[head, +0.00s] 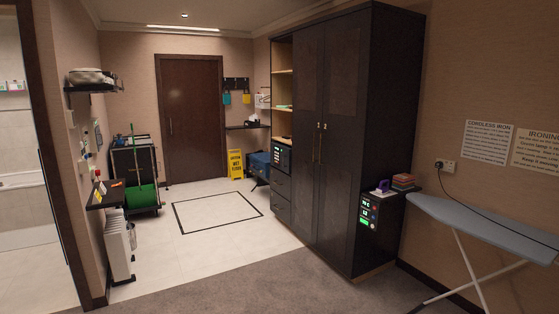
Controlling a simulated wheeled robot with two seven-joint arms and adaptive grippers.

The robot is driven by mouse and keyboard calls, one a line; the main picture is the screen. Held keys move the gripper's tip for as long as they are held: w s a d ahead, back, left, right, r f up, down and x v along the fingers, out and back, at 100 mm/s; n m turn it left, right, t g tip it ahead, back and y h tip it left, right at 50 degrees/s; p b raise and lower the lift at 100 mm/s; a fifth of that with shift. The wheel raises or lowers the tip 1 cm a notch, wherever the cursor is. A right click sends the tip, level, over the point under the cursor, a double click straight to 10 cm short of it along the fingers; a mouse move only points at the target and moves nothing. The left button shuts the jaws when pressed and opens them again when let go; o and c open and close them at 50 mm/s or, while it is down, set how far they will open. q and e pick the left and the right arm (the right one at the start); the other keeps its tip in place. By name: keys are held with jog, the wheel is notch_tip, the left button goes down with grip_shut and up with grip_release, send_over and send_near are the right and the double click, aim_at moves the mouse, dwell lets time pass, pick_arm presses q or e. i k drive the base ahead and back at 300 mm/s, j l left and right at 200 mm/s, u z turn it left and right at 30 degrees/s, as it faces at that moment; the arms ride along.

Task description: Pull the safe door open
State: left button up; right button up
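A dark box with small lit markings (281,157) sits in the open column of the tall black wardrobe (340,120), above its drawers; it looks like a safe with its front closed. A second dark box with a green lit panel (370,222) is at the wardrobe's right side, under a small shelf; its front also looks closed. I cannot tell for certain which box is the safe. Both are small in the view and their handles cannot be made out. Neither of my grippers is in view.
An ironing board (490,222) stands at the right. A yellow wet-floor sign (236,164), a blue-topped item (259,162) and a cleaning cart (136,172) stand further back. A white radiator (119,244) is at the left. The carpet (230,288) and tiled floor in front are clear.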

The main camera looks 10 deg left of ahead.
aim_at(278, 158)
jog(key=i+u, duration=0.1)
jog(key=u, duration=0.15)
jog(key=i+u, duration=0.1)
jog(key=u, duration=0.15)
jog(key=i, duration=4.35)
jog(key=j, duration=0.1)
